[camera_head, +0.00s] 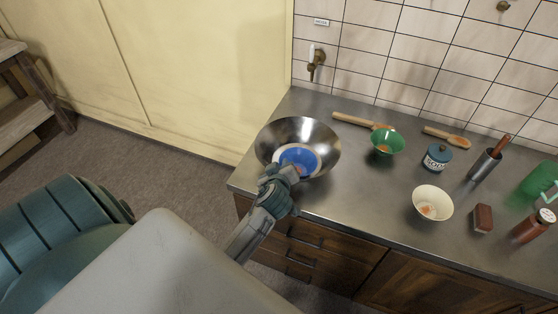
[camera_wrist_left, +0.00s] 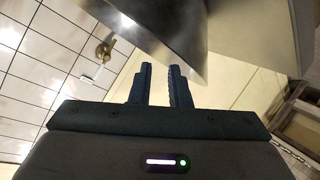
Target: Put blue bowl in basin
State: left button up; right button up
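The shiny steel basin (camera_head: 322,133) stands at the left end of the steel counter. The blue bowl (camera_head: 306,158) shows inside the basin's outline, towards its near side. My left gripper (camera_head: 288,171) is at the near rim of the basin and overlaps the lower left edge of the blue bowl. In the left wrist view, the two fingers of the left gripper (camera_wrist_left: 161,70) stand apart, with a narrow gap and nothing visible between them. The blue bowl is not visible there; whether the fingers touch it is unclear. My right gripper is not in view.
A green bowl (camera_head: 387,143), a blue lidded jar (camera_head: 437,157), a cream bowl (camera_head: 433,202) and a red-brown block (camera_head: 483,218) stand to the right. Wooden utensils lie behind. A brass tap (camera_head: 316,62) is on the tiled wall. Bare counter (camera_head: 350,190) lies right of the basin.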

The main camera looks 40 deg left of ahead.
pick_arm(q)
jog(key=b+v, duration=0.1)
jog(key=v, duration=0.5)
jog(key=shift+s+d+r+b, duration=0.2)
jog(key=shift+s+d+b, duration=0.05)
jog(key=shift+s+b, duration=0.1)
jog(key=shift+w, duration=0.1)
dwell(0.6)
